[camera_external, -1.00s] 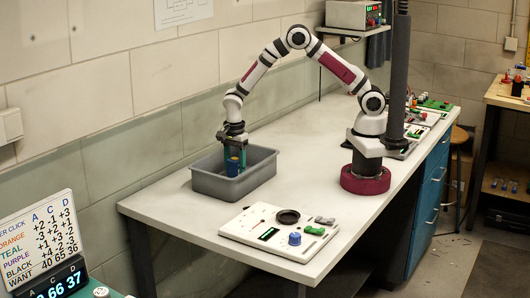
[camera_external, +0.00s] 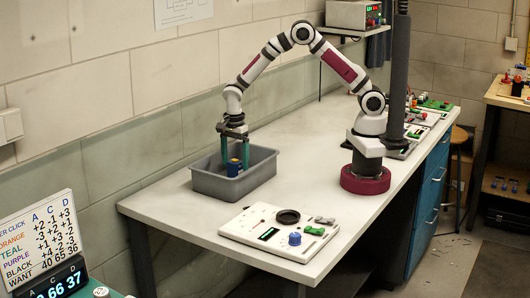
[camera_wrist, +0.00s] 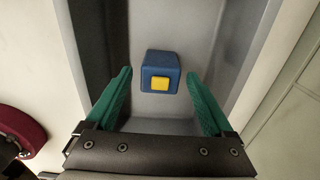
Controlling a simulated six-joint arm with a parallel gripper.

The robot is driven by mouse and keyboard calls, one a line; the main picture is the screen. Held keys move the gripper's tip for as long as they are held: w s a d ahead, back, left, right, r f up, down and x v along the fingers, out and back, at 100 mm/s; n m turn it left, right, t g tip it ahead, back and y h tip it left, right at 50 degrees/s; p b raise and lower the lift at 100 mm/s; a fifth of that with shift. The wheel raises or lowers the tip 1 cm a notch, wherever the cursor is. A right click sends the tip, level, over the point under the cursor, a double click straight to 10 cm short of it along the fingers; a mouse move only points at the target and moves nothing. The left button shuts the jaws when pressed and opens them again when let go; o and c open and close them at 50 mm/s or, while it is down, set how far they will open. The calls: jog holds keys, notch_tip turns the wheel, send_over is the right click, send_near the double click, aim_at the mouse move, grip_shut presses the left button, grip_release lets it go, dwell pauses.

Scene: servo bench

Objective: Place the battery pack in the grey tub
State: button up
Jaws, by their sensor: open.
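The battery pack (camera_external: 234,167) is a blue block with a yellow patch. It stands inside the grey tub (camera_external: 262,172) on the bench. In the wrist view the battery pack (camera_wrist: 150,68) sits on the tub floor, ahead of the fingertips. My gripper (camera_external: 234,161) is over the tub with its green fingers pointing down. In the wrist view my gripper (camera_wrist: 162,92) has its fingers wide apart, with a gap between each finger and the pack. It holds nothing.
A white panel (camera_external: 262,218) with a black dish (camera_external: 287,216), a blue knob (camera_external: 295,239) and green parts lies near the bench's front edge. The bench top (camera_external: 210,214) between tub and panel is clear. A dark vertical post (camera_external: 397,80) stands beside my base.

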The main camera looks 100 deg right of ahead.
aim_at(234, 160)
notch_tip(234, 160, up, 9)
jog(key=shift+r, duration=0.1)
jog(key=s+a+r+n, duration=0.7)
jog(key=s+n, duration=0.1)
jog(key=s, duration=0.2)
jog(key=s+a+n+y, duration=0.1)
jog(key=s+a+n, duration=0.2)
jog(key=s+n, duration=0.3)
jog(key=s+a+n, duration=0.4)
jog(key=s+n, duration=0.3)
jog(key=s, duration=0.5)
jog(key=shift+s+a+r+y, duration=0.2)
jog(key=shift+s+a+y, duration=0.1)
jog(key=shift+y, duration=0.1)
